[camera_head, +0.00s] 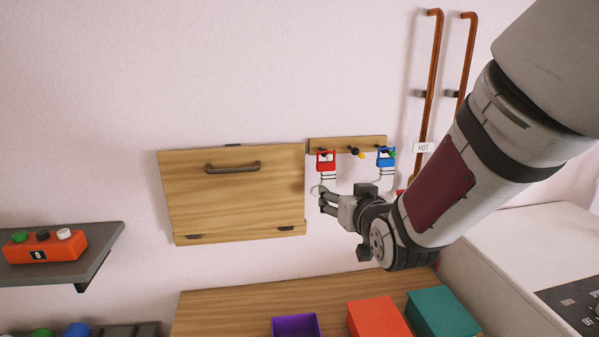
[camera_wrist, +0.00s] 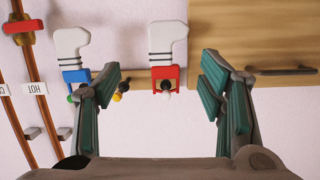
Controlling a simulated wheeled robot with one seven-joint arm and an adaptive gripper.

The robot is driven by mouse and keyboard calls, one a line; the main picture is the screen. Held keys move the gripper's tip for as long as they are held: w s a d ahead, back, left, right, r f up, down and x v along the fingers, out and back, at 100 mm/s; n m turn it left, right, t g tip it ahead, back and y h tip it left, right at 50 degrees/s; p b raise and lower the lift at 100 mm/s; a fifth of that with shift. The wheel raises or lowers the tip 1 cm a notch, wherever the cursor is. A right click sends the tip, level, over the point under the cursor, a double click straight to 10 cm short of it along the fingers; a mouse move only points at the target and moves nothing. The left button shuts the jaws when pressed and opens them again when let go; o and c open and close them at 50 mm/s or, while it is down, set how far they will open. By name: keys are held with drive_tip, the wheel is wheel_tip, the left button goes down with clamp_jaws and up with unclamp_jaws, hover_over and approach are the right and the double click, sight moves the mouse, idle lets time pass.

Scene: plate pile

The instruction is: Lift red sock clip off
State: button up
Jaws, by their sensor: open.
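The red sock clip (camera_head: 326,162) hangs from a peg near the left end of a wooden peg rail (camera_head: 345,144) on the wall. A white sock with dark stripes (camera_head: 328,178) hangs below it. My gripper (camera_head: 323,198) is open, close to the lower part of that sock in the head view. In the wrist view, which is upside down, the red clip (camera_wrist: 165,76) and its white sock (camera_wrist: 166,42) show between the two spread fingers (camera_wrist: 160,88). Neither finger appears to touch the clip. A white peg tip shows in the clip's opening.
A blue clip (camera_head: 386,157) with another sock hangs at the rail's right end, near my finger in the wrist view. A bare peg (camera_head: 356,153) is between. A wooden flap cabinet (camera_head: 232,190) is left, copper pipes (camera_head: 431,80) right. Purple (camera_head: 296,325), red (camera_head: 377,317) and teal (camera_head: 442,313) boxes stand below.

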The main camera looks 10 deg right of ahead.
sight(323, 174)
drive_tip(key=w+r+t, duration=0.1)
drive_tip(key=w, duration=0.3)
drive_tip(key=w+r+t+b, duration=0.1)
drive_tip(key=w, duration=0.3)
drive_tip(key=w+r+t+b, duration=0.1)
drive_tip(key=w, duration=0.4)
drive_tip(key=shift+w+a+r+n, duration=0.1)
drive_tip(key=shift+a+r+n, duration=0.05)
drive_tip(key=shift+a+n, duration=0.15)
idle(0.3)
drive_tip(key=c, duration=1.2)
drive_tip(key=shift+c, duration=0.2)
drive_tip(key=shift+r, duration=0.45)
